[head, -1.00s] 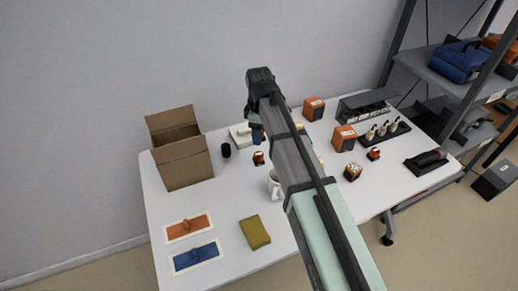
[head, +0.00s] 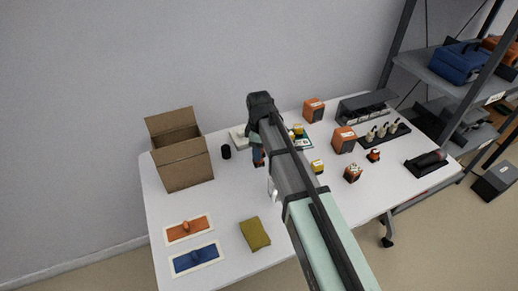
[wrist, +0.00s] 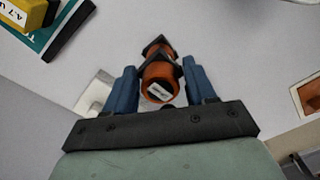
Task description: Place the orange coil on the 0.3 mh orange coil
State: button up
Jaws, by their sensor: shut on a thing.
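My gripper (wrist: 160,85) is shut on an orange coil (wrist: 158,72) with dark end flanges and a white label. The blue fingers stand on both sides of it. In the head view my gripper (head: 257,158) is low at the back middle of the table, mostly behind my arm, with a little orange showing at its tips. Whether the coil touches the table I cannot tell. Two small orange-and-dark parts, one at centre right (head: 352,173) and one behind it (head: 373,155), stand right of my arm. Their labels are too small to read, so I cannot tell which is 0.3 mh.
An open cardboard box (head: 184,165) stands at the left, with a black cylinder (head: 226,152) beside it. An orange mat (head: 177,232), a blue mat (head: 187,263) and an olive cloth (head: 255,234) lie in front.

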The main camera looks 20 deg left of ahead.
jog(key=shift+f, duration=0.15)
jog(key=o, duration=1.1)
notch_tip(320, 180, up, 12)
dwell(0.3)
